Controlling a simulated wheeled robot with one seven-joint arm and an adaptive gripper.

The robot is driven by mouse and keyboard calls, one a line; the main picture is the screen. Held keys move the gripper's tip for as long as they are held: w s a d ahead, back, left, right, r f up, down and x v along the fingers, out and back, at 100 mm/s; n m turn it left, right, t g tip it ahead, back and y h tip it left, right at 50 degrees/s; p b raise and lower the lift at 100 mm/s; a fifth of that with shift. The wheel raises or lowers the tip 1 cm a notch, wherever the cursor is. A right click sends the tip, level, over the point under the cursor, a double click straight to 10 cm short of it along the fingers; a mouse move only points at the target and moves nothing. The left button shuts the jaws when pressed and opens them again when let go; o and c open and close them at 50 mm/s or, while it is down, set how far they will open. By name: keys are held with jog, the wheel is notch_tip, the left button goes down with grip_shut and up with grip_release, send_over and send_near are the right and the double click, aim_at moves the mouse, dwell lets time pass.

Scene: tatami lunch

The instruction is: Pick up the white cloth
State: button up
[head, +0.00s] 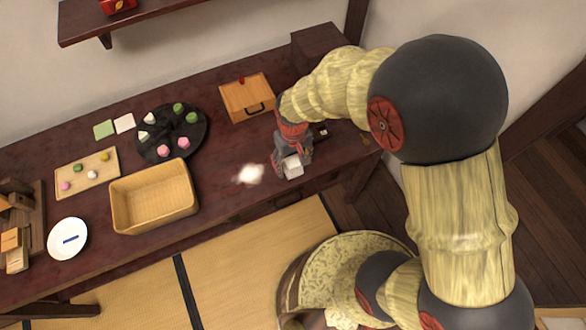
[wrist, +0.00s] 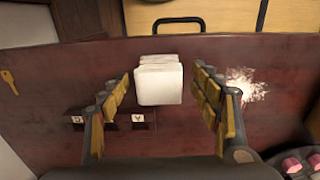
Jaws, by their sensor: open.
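The white cloth (wrist: 160,82) looks like a small, thick folded block in the wrist view. It lies on the dark red table (wrist: 190,145), between my two spread fingers. A gap shows on each side of it, so neither finger appears to touch it. In the head view the cloth (head: 292,167) shows just below my gripper (head: 289,157), partly covered by it. My gripper (wrist: 161,92) is open and empty in the wrist view. I cannot tell its exact height above the cloth.
A white powdery patch (head: 249,174) lies left of the cloth. A wooden box with a black handle (head: 247,97) stands behind. A round black tray of sweets (head: 172,131) and a basket (head: 153,197) stand further left. A key (wrist: 9,82) and dark tiles (wrist: 112,121) lie nearby.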

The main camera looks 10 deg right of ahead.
jog(key=shift+f, duration=0.5)
jog(key=shift+c, duration=0.9)
jog(key=c, duration=1.1)
